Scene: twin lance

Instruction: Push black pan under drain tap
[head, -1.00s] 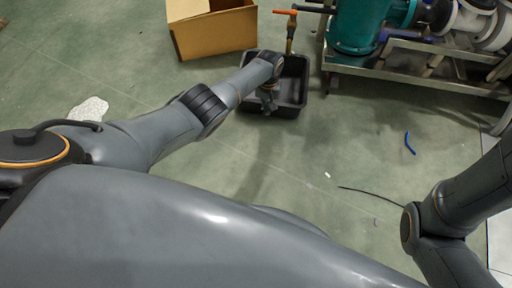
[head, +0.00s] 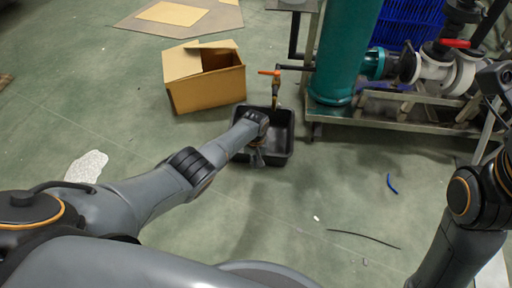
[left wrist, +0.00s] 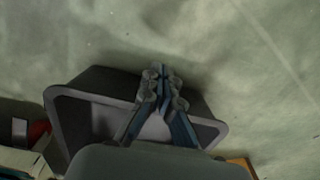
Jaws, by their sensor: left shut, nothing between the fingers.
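The black pan (head: 281,152) is a dark rectangular tray on the floor. The drain tap (head: 275,90) has an orange handle, and its spout comes down at the pan's far edge in the head view. I cannot tell whether the spout is over the pan. My left gripper (head: 257,160) is shut and empty at the pan's near side. In the left wrist view its closed fingers (left wrist: 160,72) point past the pan's rim (left wrist: 62,92); contact is unclear. My right arm is at the right edge of the head view, but its fingers cannot be made out.
An open cardboard box (head: 205,80) stands just left of the pan. The teal tank (head: 343,50) and metal frame (head: 390,122) are to the right and behind. A blue piece (head: 392,184) and a dark thin strip (head: 362,238) lie on mostly clear floor.

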